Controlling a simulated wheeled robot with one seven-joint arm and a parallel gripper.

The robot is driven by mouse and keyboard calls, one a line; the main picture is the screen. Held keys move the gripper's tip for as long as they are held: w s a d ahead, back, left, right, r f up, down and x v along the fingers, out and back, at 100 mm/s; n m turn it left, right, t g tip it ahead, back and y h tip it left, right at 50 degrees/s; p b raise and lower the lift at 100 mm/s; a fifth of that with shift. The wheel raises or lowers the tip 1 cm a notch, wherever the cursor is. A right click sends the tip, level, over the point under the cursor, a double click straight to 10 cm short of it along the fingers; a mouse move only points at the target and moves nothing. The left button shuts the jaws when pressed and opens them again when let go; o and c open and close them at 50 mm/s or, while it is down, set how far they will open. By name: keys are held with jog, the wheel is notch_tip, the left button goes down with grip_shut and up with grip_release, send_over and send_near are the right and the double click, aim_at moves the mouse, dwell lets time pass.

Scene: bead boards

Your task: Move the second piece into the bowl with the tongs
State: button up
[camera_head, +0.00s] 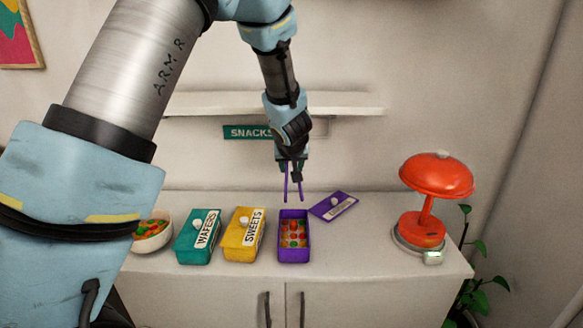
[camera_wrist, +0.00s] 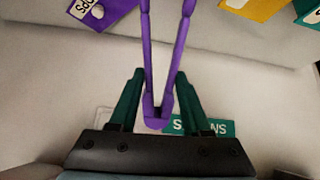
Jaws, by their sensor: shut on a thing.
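My gripper (camera_head: 291,165) is shut on purple tongs (camera_head: 286,188), whose two arms point down with the tips apart. In the wrist view, the fingers of my gripper (camera_wrist: 157,88) stand on both sides of the tongs (camera_wrist: 155,123), near their bend. I see no piece between the tips. The tips hang above and slightly behind an open purple box (camera_head: 294,257) that holds several small coloured pieces (camera_head: 293,233). The white bowl (camera_head: 153,247) stands at the left with coloured pieces in it; my arm partly hides it.
A teal WAFERS box (camera_head: 190,252) and a yellow SWEETS box (camera_head: 235,250) stand closed between bowl and purple box. A purple lid (camera_head: 326,210) lies behind right. A red lamp (camera_head: 437,175) stands at the right. A shelf (camera_head: 345,103) is on the wall behind my gripper.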

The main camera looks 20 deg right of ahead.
jog(key=shift+f+b, duration=4)
jog(key=shift+f, duration=0.35)
jog(key=shift+o, duration=1)
grip_shut()
notch_tip(320, 180, up, 12)
jog(key=p, duration=1)
